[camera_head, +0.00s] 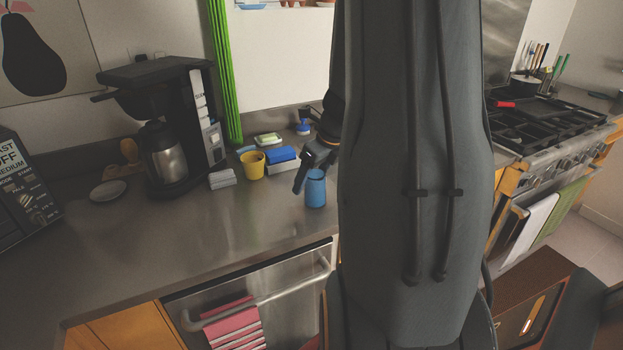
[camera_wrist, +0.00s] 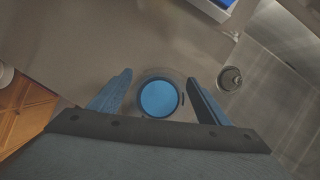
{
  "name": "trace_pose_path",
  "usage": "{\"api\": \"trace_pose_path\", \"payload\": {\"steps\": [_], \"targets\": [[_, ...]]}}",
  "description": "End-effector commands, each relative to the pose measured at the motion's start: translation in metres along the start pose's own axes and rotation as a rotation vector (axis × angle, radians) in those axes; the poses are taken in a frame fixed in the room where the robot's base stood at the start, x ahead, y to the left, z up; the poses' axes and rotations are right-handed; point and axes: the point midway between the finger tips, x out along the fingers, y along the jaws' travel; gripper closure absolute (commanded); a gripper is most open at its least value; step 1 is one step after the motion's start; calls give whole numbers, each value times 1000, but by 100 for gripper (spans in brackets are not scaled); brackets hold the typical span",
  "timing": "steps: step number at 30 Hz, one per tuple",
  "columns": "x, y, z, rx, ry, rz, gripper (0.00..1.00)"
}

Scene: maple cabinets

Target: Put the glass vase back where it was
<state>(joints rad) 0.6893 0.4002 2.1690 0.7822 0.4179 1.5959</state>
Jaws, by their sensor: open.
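A blue glass vase (camera_head: 315,190) stands upright on the grey counter (camera_head: 160,250), near its front edge. My gripper (camera_head: 310,168) is at the vase, its visible finger beside the vase's left side; my arm hides much of the rest. In the wrist view the vase (camera_wrist: 158,98) appears from above as a blue disc with a clear rim. It lies between the two fingers of my gripper (camera_wrist: 158,80), which are open, with a small gap showing on each side.
A yellow cup (camera_head: 252,166), a blue-topped box (camera_head: 283,158) and a grey sponge-like block (camera_head: 222,179) stand left of and behind the vase. A coffee maker (camera_head: 170,130) is farther left. The front left counter is clear. A drain (camera_wrist: 230,79) shows right of the fingers.

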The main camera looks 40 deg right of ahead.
Motion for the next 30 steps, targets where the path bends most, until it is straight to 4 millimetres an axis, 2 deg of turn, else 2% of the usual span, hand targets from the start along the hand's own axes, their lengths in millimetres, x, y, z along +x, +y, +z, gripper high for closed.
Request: {"api": "trace_pose_path", "payload": {"steps": [12, 18, 24, 30], "targets": [[-74, -1, 0, 1, -3, -5, 30], [-103, -1, 0, 2, -3, -3, 30], [-116, 0, 0, 1, -1, -2, 30], [-117, 0, 0, 1, -1, -1, 30]]}}
